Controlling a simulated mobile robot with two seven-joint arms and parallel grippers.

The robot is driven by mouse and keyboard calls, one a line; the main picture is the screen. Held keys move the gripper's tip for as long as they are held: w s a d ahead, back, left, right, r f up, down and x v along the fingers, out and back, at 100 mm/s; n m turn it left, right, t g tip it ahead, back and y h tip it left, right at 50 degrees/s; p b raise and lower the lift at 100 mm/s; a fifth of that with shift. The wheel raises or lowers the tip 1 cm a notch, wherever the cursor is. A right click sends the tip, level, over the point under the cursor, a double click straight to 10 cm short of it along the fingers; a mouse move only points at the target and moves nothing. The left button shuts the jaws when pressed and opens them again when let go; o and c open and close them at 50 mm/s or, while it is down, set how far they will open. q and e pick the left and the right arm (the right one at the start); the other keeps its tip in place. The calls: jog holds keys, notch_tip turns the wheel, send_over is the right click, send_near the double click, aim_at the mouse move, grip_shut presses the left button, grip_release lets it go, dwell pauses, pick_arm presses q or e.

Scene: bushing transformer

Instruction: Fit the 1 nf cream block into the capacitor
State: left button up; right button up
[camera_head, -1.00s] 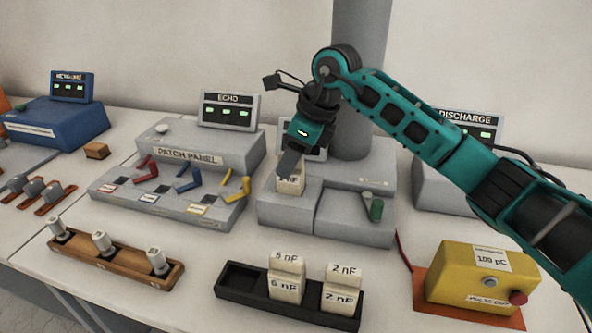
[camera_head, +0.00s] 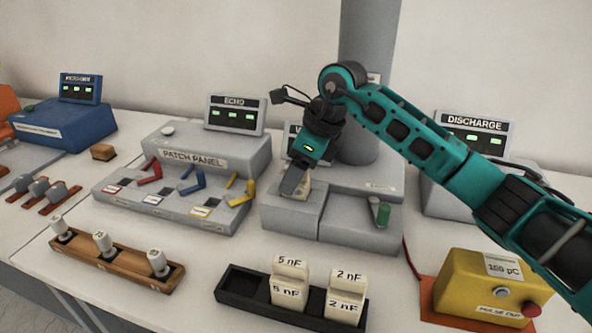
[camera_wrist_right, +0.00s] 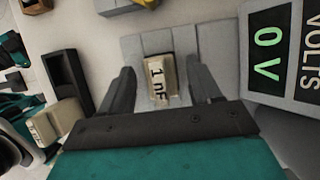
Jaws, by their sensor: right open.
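The cream 1 nF block (camera_wrist_right: 161,78) sits in the top of the grey capacitor housing (camera_head: 290,217), its label readable from above in the wrist view. It also shows in the head view (camera_head: 300,190), low in the housing and partly hidden by a finger. My right gripper (camera_wrist_right: 160,70) is open, with one dark finger on each side of the block and gaps showing beside it. In the head view the right gripper (camera_head: 292,186) points down at the block. How deep the block is seated cannot be told. My left gripper is not in view.
A black tray (camera_head: 240,284) in front holds the 5 nF (camera_head: 290,280) and 2 nF (camera_head: 346,296) blocks, with an empty slot at left. A meter (camera_wrist_right: 283,50) reading 0 V stands close by the right gripper. The yellow pulse box (camera_head: 485,285) is front right.

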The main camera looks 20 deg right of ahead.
jog(key=v, duration=1.2)
jog(key=shift+r, duration=0.2)
jog(key=shift+f, duration=0.1)
